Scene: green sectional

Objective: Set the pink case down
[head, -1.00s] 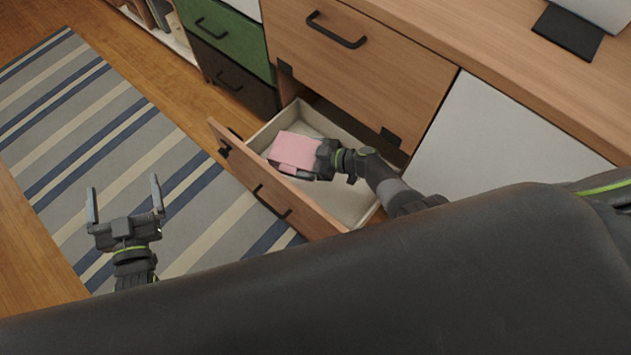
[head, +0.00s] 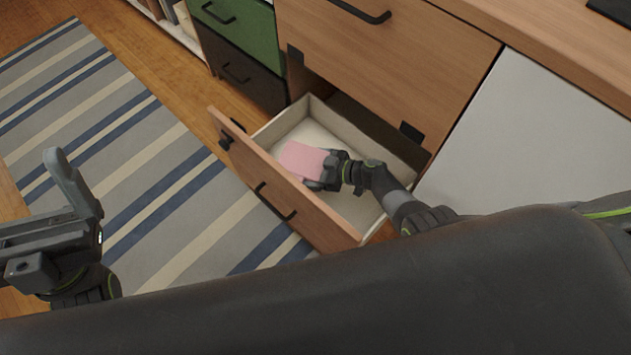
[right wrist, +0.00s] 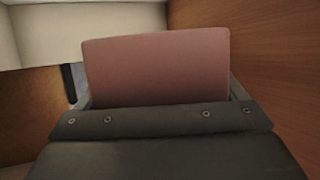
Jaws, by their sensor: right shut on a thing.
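The pink case (head: 302,160) is a flat, rounded block over the open bottom drawer (head: 353,211). My right gripper (head: 321,169) is shut on it. In the right wrist view the pink case (right wrist: 157,68) stands out between the fingers, with the drawer's pale wall and wooden front around it. I cannot tell whether the case touches the drawer floor. My left gripper (head: 40,207) is large at the left edge, its fingers apart and empty, partly cut off by the frame.
The wooden drawer front (head: 285,190) faces the striped rug (head: 130,150). A closed wooden drawer (head: 390,70) is above the open one. Green and dark drawers (head: 235,35) stand farther back. A white panel (head: 520,140) is at the right. The rest of the drawer looks empty.

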